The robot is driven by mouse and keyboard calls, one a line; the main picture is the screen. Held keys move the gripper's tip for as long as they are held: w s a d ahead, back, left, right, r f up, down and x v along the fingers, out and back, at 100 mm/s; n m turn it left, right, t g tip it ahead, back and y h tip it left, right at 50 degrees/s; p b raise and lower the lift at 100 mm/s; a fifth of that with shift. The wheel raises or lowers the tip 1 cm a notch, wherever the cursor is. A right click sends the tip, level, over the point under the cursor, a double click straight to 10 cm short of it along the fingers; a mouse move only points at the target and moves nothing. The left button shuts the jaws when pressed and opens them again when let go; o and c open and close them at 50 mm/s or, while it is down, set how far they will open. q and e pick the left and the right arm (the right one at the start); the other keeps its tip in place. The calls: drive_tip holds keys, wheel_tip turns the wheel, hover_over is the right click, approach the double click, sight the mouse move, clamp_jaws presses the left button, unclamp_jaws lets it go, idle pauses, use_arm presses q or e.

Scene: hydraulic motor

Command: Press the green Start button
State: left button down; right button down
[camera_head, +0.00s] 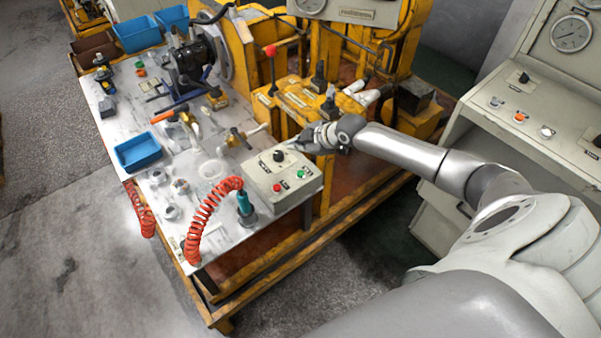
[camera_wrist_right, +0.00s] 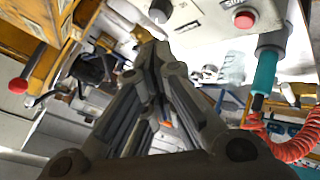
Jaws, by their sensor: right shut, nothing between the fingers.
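The green Start button (camera_head: 301,173) is on the sloped top of a pale grey control box (camera_head: 262,180) at the table's right corner. A red button (camera_head: 277,188) and a black knob (camera_head: 279,156) share this panel. My right gripper (camera_head: 292,147) is shut and empty, just above and behind the box near the black knob, apart from the green button. In the right wrist view its closed fingers (camera_wrist_right: 150,52) point toward the box, whose red button (camera_wrist_right: 245,18) shows at the top; the green button is not visible there. My left gripper is not in view.
A teal tool (camera_head: 245,204) with a coiled red hose (camera_head: 205,215) stands left of the box. Yellow machinery (camera_head: 300,105) with levers is close behind my right gripper. Blue bins (camera_head: 138,152) and loose parts lie on the table's left. A second console (camera_head: 520,115) stands at the right.

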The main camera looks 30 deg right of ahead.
drive_tip(key=f+b, duration=0.1)
drive_tip(key=b, duration=0.6)
hover_over(299, 175)
wheel_tip(299, 175, down, 7)
drive_tip(key=shift+w, duration=0.1)
drive_tip(key=shift+f, duration=0.35)
drive_tip(key=shift+f, duration=0.1)
idle(0.7)
drive_tip(key=shift+f+b, duration=0.35)
drive_tip(key=shift+b, duration=0.1)
drive_tip(key=shift+f+b, duration=0.35)
drive_tip(key=shift+f, duration=0.1)
idle(0.4)
drive_tip(key=shift+r, duration=0.15)
drive_tip(key=shift+r+p, duration=0.7)
drive_tip(key=shift+p, duration=0.05)
